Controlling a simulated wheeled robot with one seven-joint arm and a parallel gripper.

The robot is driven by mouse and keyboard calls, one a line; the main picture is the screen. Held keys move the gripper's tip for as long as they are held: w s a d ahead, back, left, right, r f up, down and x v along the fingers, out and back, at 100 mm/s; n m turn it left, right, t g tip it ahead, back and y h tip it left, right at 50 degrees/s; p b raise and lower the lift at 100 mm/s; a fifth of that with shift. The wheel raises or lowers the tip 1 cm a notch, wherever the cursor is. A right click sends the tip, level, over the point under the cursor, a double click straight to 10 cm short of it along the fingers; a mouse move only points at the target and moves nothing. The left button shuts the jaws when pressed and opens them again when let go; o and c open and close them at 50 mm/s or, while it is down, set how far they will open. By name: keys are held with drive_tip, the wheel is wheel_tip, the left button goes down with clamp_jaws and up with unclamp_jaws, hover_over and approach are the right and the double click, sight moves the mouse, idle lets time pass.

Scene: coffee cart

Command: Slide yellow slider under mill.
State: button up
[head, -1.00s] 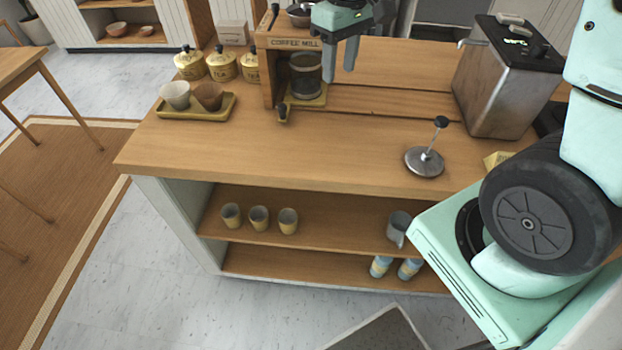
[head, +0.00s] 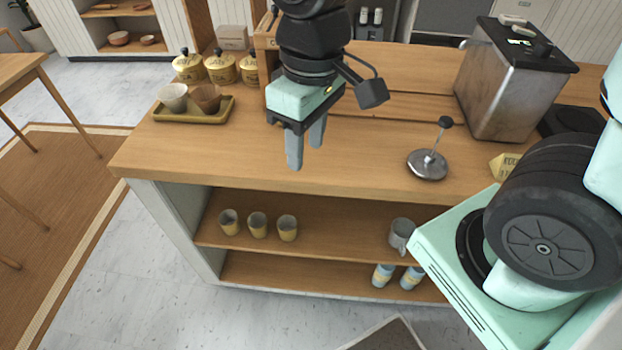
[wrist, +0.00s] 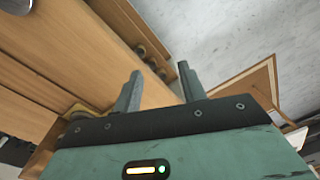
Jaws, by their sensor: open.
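The wooden coffee mill (head: 264,42) stands at the back of the counter in the head view. My arm and gripper cover most of it, and only a strip of its left side shows. The yellow slider is hidden behind my gripper in the head view. In the wrist view a small yellowish edge shows at the lower left, but I cannot tell if it is the slider. My gripper (head: 306,155) is open and empty, fingers pointing down, in front of the mill and above the counter. Its two fingers also show apart in the wrist view (wrist: 160,72).
A yellow tray (head: 190,118) with two cups sits left of my gripper, with yellow canisters (head: 220,68) behind. A metal tamper-like stand (head: 428,166) and a steel machine (head: 510,85) are to the right. The wooden counter's front (head: 230,160) is clear.

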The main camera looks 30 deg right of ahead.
drive_tip(key=shift+n, duration=0.5)
drive_tip(key=shift+s+a+f+b, duration=0.1)
drive_tip(key=shift+s+a+f, duration=0.2)
drive_tip(key=shift+s, duration=0.6)
drive_tip(key=shift+s+a+f+b, duration=0.2)
drive_tip(key=shift+s+a, duration=0.2)
drive_tip(key=shift+s, duration=0.45)
drive_tip(key=shift+s+a+f+b, duration=0.1)
drive_tip(key=shift+s+a+f, duration=0.2)
drive_tip(key=shift+s, duration=0.6)
drive_tip(key=shift+a, duration=0.1)
